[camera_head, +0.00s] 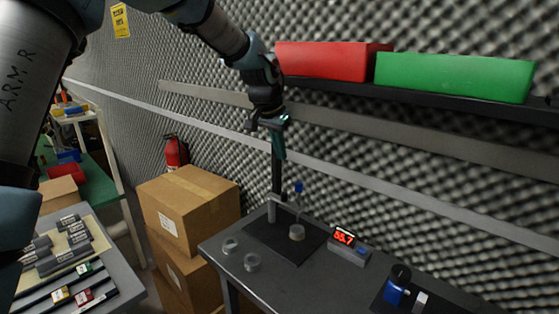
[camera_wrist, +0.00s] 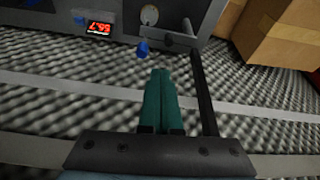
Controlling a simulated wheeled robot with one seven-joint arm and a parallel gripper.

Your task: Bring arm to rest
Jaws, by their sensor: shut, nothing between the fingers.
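My arm reaches from the upper left of the head view, in front of the foam wall. My gripper (camera_head: 279,155) points down above the dark bench, below the level of the shelf. In the wrist view its two green fingers (camera_wrist: 163,75) lie together, shut with nothing between them. The blue top (camera_wrist: 142,48) shows just past the fingertips in the wrist view; the exact gap is hard to tell.
A red bin (camera_head: 322,61) and a green bin (camera_head: 455,76) sit on the wall shelf (camera_head: 420,98), right of my gripper. The bench (camera_head: 275,285) holds a red-lit display (camera_head: 344,238), small glass dishes and a blue device (camera_head: 394,292). Cardboard boxes (camera_head: 190,205) stand left.

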